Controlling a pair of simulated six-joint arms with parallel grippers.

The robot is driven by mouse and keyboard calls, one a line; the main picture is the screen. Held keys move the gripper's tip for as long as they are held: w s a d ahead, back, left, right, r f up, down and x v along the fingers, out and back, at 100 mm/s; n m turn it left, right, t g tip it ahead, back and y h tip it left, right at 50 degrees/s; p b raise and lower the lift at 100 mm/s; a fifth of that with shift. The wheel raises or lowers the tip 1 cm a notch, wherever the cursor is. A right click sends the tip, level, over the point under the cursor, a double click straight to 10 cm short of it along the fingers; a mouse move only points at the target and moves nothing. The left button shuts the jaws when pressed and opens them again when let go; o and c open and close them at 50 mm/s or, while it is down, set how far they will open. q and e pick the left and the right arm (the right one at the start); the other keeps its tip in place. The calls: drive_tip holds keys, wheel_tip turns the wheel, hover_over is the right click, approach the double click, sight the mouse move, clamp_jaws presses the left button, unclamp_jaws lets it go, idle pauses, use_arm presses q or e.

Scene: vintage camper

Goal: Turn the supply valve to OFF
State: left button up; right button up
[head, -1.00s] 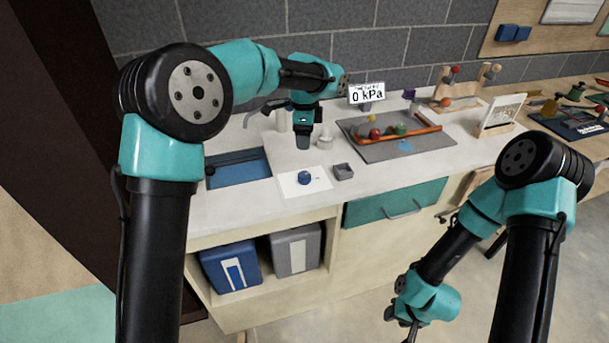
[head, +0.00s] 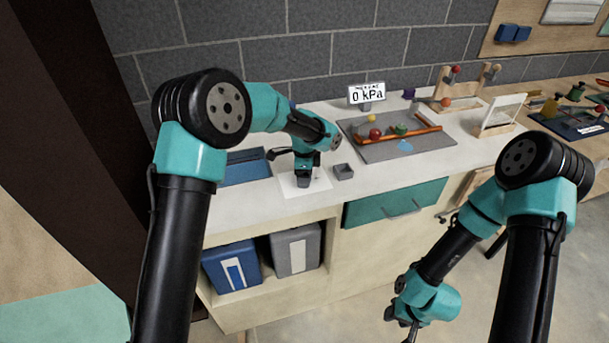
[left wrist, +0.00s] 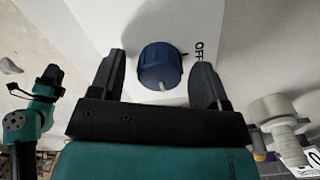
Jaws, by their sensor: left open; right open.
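The supply valve's blue round knob (left wrist: 160,67) shows in the left wrist view, with a pale pointer mark on its edge. The letters OFF (left wrist: 199,50) are printed on the white plate to its right. My left gripper (left wrist: 155,75) is open, with one finger on each side of the knob; I cannot tell whether they touch it. In the head view my left gripper (head: 303,182) is over the white plate (head: 293,191) and hides the knob. My right gripper (head: 412,328) hangs low in front of the counter, away from the valve.
A small grey box (head: 343,172) stands just right of the plate. The blue sink (head: 245,172) is to the left. A display reading 0 kPa (head: 367,94) stands behind, near a grey tray (head: 385,155) holding several items. Free counter (head: 245,205) lies at the front left.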

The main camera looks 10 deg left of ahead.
use_arm(q)
drive_tip(key=shift+f, duration=0.15)
drive_tip(key=shift+c, duration=0.2)
drive_tip(key=c, duration=0.9)
